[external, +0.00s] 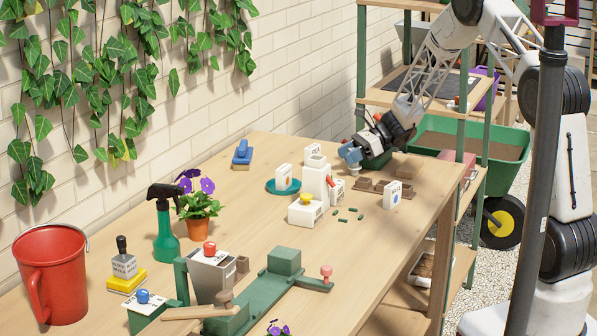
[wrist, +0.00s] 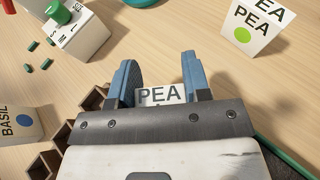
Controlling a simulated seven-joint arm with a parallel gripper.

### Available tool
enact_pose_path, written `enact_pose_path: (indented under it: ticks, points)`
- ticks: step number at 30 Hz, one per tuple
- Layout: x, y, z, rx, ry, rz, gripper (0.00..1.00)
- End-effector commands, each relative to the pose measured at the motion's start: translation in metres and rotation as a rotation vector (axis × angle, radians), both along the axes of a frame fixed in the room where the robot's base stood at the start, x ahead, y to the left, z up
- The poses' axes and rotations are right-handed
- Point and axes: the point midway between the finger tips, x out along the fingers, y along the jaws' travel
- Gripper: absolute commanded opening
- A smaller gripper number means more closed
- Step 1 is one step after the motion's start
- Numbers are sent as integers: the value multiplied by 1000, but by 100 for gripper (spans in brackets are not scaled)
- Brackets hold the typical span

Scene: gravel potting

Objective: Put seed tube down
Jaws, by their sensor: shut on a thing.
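My gripper (external: 352,155) is low over the far end of the wooden table, beside the seed containers. In the wrist view my gripper (wrist: 160,62) has its two blue fingers on either side of a white piece lettered PEA, the seed tube (wrist: 160,96). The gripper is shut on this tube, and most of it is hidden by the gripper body. I cannot tell whether the tube touches the table. A white PEA box with a green dot (wrist: 250,30) stands apart, ahead and to the right in the wrist view.
Several green capsules (external: 345,214) lie loose near white boxes, one with a yellow knob (external: 306,210). Brown pots (wrist: 45,163) and a BASIL box (wrist: 18,122) are close on the wrist view's left. A teal saucer (external: 271,187) is nearby. Bare tabletop lies ahead of the fingers.

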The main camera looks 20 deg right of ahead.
Motion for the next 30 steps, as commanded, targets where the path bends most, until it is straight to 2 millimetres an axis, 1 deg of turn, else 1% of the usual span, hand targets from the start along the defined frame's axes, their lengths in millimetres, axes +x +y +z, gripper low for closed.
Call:
enact_pose_path:
  ticks: [11, 12, 16, 17, 25, 30]
  points:
    - [0, 0, -3, 0, 0, 0, 21]
    - [0, 0, -3, 0, -1, 0, 47]
    - [0, 0, -3, 0, -1, 0, 67]
    - [0, 0, -3, 0, -1, 0, 70]
    - [0, 0, -2, 0, -1, -1, 70]
    - [0, -2, 1, 0, -1, -1, 70]
